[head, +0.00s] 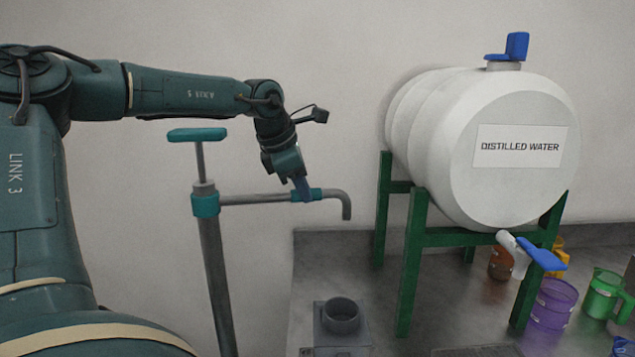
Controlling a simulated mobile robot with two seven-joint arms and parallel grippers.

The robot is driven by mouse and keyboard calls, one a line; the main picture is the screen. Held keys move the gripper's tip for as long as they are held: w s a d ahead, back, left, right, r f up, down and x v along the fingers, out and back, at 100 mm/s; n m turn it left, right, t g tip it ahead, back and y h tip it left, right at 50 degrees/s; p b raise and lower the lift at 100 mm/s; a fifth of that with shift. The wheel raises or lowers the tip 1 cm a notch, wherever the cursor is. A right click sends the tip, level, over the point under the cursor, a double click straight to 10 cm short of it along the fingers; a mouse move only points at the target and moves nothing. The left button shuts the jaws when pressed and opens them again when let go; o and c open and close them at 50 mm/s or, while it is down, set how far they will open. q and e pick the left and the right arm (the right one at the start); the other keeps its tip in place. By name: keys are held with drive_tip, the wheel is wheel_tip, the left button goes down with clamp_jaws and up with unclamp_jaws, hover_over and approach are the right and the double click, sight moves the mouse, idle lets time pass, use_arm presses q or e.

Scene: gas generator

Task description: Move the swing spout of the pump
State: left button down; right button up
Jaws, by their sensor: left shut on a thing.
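The pump (212,250) stands upright left of centre, a grey column with a teal collar and a teal T-handle (197,135) on top. Its swing spout (260,199) reaches right from the collar, nearly level, and ends in a downward bend (346,205). A teal sleeve (316,194) sits on the spout before the bend. My left gripper (302,192) comes down from above and is shut on the spout at this sleeve; the fingertips are partly hidden. The spout's outlet hangs near the left edge of the bench, above and behind a grey block with a round opening (342,316). My right gripper is not in view.
A white distilled water barrel (430,130) rests on a green stand (410,265) to the right, its tap (540,253) pointing forward. A purple container (553,304), a green jug (603,293) and an amber bottle (501,264) stand on the bench (310,270). Open wall lies behind the pump.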

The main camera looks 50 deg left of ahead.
use_arm(q)
drive_tip(key=s+d+m+g+h+b, duration=0.1)
drive_tip(key=s+d+m+h+b, duration=0.2)
drive_tip(key=s+d+m, duration=0.4)
drive_tip(key=shift+s, duration=1.05)
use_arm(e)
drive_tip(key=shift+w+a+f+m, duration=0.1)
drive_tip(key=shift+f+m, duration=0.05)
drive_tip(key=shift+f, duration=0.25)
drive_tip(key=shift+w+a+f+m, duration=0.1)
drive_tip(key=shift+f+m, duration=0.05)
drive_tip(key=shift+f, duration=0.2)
use_arm(q)
drive_tip(key=c, duration=1.4)
unclamp_jaws()
drive_tip(key=shift+s, duration=0.2)
drive_tip(key=shift+c, duration=0.2)
drive_tip(key=shift+o, duration=0.6)
drive_tip(key=shift+w, duration=0.1)
drive_tip(key=p+v, duration=0.1)
drive_tip(key=v, duration=1.2)
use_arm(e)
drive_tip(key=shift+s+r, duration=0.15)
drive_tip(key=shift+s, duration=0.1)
